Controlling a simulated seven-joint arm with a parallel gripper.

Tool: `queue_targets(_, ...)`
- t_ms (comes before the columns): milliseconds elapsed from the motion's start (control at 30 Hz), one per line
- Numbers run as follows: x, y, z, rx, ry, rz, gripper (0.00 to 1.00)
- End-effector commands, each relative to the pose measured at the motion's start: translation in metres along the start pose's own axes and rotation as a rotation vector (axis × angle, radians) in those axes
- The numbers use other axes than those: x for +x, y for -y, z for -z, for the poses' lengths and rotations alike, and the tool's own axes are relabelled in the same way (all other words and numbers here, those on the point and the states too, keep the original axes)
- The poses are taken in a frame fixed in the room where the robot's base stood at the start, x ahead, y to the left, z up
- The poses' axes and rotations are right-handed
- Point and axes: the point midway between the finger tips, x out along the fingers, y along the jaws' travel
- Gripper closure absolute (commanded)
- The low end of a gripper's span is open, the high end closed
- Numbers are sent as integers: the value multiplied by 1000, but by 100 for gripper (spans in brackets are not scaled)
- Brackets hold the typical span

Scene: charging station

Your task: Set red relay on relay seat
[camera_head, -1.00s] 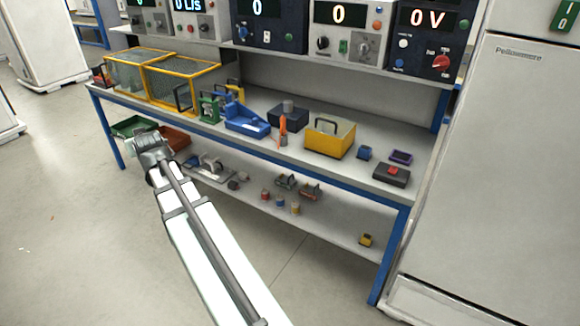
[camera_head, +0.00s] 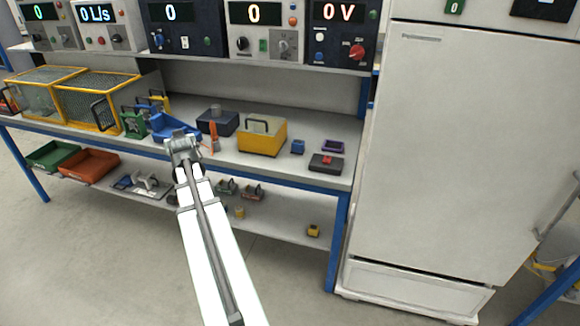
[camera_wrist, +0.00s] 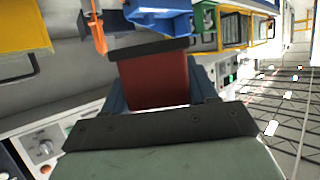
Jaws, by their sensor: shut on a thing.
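My gripper (camera_head: 183,146) is in front of the bench's front edge, left of the yellow box in the head view. In the wrist view my gripper (camera_wrist: 156,88) is shut on a dark red block with a black end, the red relay (camera_wrist: 155,82). The relay is hidden behind my gripper in the head view. I cannot tell for sure which thing is the relay seat. A small purple open tray (camera_head: 333,146) and a dark box with a red top piece (camera_head: 326,163) stand at the bench's right end.
On the bench (camera_head: 300,177) are a yellow box (camera_head: 262,136), a small blue block (camera_head: 298,147), a dark box (camera_head: 217,122), an orange upright tool (camera_head: 212,138) and yellow mesh cages (camera_head: 90,100). A lower shelf holds bins and small parts. A white cabinet (camera_head: 440,150) stands at the right.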

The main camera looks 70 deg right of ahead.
Motion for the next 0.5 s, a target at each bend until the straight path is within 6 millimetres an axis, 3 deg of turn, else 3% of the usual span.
queue_targets(33, 2, -21, -3, 10, 0, -24, 74)
queue_targets(500, 4, -193, -35, 94, 0, -227, 74)
